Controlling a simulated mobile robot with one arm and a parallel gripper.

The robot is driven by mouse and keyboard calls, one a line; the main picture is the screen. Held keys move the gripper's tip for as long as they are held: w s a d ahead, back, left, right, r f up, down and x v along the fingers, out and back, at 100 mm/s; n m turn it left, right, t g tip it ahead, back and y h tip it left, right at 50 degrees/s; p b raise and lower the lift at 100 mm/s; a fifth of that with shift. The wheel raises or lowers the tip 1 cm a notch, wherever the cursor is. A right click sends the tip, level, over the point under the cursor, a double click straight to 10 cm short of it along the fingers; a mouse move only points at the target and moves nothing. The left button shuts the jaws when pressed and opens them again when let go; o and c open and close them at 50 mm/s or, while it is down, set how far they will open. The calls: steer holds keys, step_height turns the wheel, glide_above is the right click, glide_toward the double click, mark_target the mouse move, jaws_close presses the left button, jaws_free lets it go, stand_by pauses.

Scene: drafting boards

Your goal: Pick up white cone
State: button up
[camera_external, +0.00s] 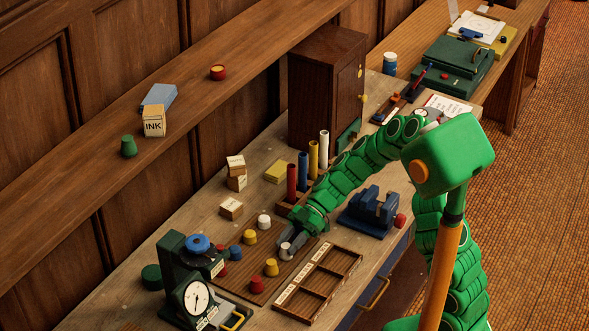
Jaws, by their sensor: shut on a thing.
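My gripper (289,245) reaches down from my green arm to the brown board (245,290) on the bench. Its grey fingers are shut on a small white cone (285,252), which is partly hidden by them. I cannot tell whether this cone still touches the board. A second white cone (264,221) stands just behind and left of my gripper, apart from it.
Yellow cones (250,237), a blue cone (236,252) and red cones stand close around on the board. A divided wooden tray (318,283) lies to the right. A dial gauge device (196,297) stands at front left, a blue vise (370,210) at right.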

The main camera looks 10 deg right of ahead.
steer(key=shift+r, duration=0.45)
step_height(320, 180, up, 2)
steer(key=shift+r, duration=0.1)
steer(key=s+d+r, duration=0.1)
steer(key=r, duration=0.1)
steer(key=s+d+r, duration=0.1)
steer(key=r, duration=0.1)
steer(key=s+d+r, duration=0.1)
steer(key=shift+s+r, duration=0.35)
steer(key=shift+r, duration=0.05)
steer(key=shift+s+d+r, duration=0.7)
steer(key=shift+s+d, duration=0.25)
steer(key=shift+s, duration=0.25)
steer(key=shift+s+d+r, duration=0.65)
steer(key=shift+s+d, duration=0.3)
steer(key=shift+s, duration=0.3)
steer(key=shift+s+d+r, duration=0.7)
steer(key=shift+s+d, duration=0.25)
steer(key=shift+s, duration=0.25)
